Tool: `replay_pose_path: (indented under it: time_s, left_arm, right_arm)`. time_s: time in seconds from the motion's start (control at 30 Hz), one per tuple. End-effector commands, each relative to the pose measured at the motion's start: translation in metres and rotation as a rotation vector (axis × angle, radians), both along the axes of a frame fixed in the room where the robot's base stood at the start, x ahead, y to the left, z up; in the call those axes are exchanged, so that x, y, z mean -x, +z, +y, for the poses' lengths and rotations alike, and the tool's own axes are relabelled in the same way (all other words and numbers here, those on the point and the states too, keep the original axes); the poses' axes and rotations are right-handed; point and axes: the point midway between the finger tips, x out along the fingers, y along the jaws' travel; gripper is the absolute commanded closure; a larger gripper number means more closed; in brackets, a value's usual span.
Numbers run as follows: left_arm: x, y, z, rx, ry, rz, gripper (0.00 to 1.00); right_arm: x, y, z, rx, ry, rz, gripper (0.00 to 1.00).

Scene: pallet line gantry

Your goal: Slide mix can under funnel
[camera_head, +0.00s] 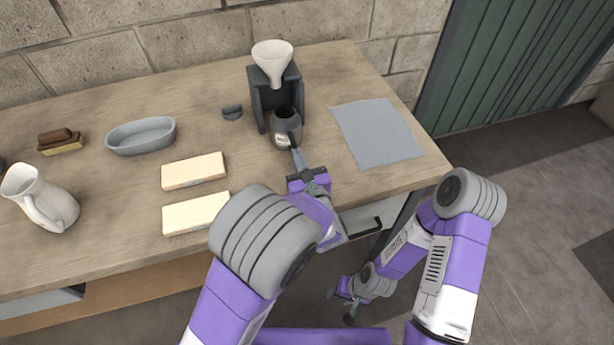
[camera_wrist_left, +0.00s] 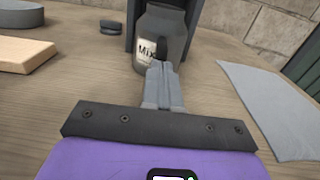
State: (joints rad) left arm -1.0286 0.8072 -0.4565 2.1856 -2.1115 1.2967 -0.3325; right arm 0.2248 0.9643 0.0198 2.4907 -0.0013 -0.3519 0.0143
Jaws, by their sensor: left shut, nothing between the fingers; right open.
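The mix can (camera_head: 284,127) is a dark grey open-topped can with a white label. It stands upright on the table at the front of the dark funnel stand (camera_head: 259,98). The white funnel (camera_head: 272,59) sits on top of the stand. In the left wrist view the can (camera_wrist_left: 174,35) shows its "Mix" label, partly covered by my fingers. My left gripper (camera_head: 299,157) is shut and empty, its fingertips at the can's near side; I cannot tell if they touch it. My right gripper (camera_head: 347,300) is open, low beside the table's front edge, far from the can.
A grey mat (camera_head: 377,131) lies right of the stand. Two pale blocks (camera_head: 193,171) (camera_head: 196,213), a grey oval dish (camera_head: 141,136), a brown brush (camera_head: 60,142), a small dark piece (camera_head: 232,112) and a white pitcher (camera_head: 41,199) are to the left. A brick wall stands behind.

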Motion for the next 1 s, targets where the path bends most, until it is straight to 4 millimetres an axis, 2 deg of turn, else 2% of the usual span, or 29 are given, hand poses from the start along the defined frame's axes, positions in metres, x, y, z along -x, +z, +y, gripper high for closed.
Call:
replay_pose_path:
  time_s: [0.03, 0.2, 0.3, 0.4, 0.83, 1.0]
  left_arm:
    - [-0.016, 0.000, 0.007, 0.000, 0.006, 0.001, 1.00]
    - [-0.060, -0.001, 0.021, 0.000, 0.004, 0.000, 1.00]
    - [-0.077, -0.001, 0.026, 0.000, 0.002, 0.000, 1.00]
    - [-0.086, -0.001, 0.028, -0.001, 0.000, 0.000, 1.00]
    - [-0.088, -0.001, 0.028, -0.002, -0.002, 0.001, 1.00]
    - [-0.077, 0.000, 0.021, -0.002, -0.005, 0.002, 1.00]
  right_arm:
    - [0.000, 0.002, 0.000, 0.000, 0.000, 0.000, 0.57]
    - [0.000, 0.002, 0.000, 0.000, 0.000, 0.000, 0.57]
    - [0.000, 0.002, 0.000, 0.000, 0.000, 0.000, 0.57]
    - [0.000, 0.002, 0.000, 0.000, 0.000, 0.000, 0.57]
    - [0.000, 0.002, 0.000, 0.000, 0.000, 0.000, 0.57]
    - [0.000, 0.002, 0.000, 0.000, 0.000, 0.000, 0.57]
